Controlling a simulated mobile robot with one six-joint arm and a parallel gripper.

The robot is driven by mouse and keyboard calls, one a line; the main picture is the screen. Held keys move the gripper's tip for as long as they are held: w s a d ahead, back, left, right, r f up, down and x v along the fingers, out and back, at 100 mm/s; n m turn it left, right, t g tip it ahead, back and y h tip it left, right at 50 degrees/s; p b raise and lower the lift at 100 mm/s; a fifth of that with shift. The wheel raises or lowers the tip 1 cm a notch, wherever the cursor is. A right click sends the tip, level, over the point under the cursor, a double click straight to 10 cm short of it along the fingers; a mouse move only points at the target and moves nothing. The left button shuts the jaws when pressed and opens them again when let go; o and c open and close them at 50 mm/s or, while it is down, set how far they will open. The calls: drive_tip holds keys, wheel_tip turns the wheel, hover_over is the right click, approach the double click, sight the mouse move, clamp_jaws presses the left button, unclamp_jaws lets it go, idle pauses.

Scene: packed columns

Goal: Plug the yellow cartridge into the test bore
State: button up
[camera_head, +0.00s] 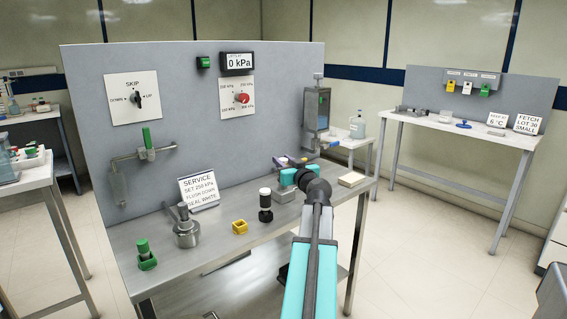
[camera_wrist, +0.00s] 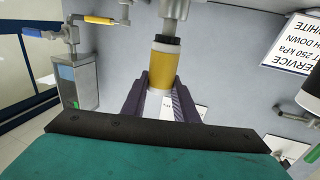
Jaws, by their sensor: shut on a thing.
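The yellow cartridge (camera_wrist: 163,68) is between the two dark purple fingers of my gripper (camera_wrist: 162,84) in the wrist view. It has a yellow body, a black end and a pale end. Its black end is close to a grey metal cylinder (camera_wrist: 174,10); I cannot tell whether they touch. In the head view my gripper (camera_head: 284,161) is over the right part of the bench, near the panel. I cannot make out the cartridge there. I cannot identify the test bore with certainty.
The steel bench (camera_head: 215,255) carries a white-capped black cylinder (camera_head: 265,206), a yellow square holder (camera_head: 240,227), a metal pot (camera_head: 187,232) and a green piece (camera_head: 146,255). A service sign (camera_head: 199,191) leans on the panel (camera_head: 200,100).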

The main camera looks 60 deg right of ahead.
drive_tip(key=shift+f+b, duration=0.5)
drive_tip(key=shift+b, duration=0.2)
drive_tip(key=o, duration=1.1)
drive_tip(key=shift+o, duration=0.2)
drive_tip(key=shift+s+a, duration=0.1)
drive_tip(key=b+v, duration=0.5)
drive_tip(key=v, duration=0.8)
drive_tip(key=shift+s, duration=0.2)
drive_tip(key=shift+a, duration=0.15)
drive_tip(key=shift+s, duration=0.15)
idle(0.5)
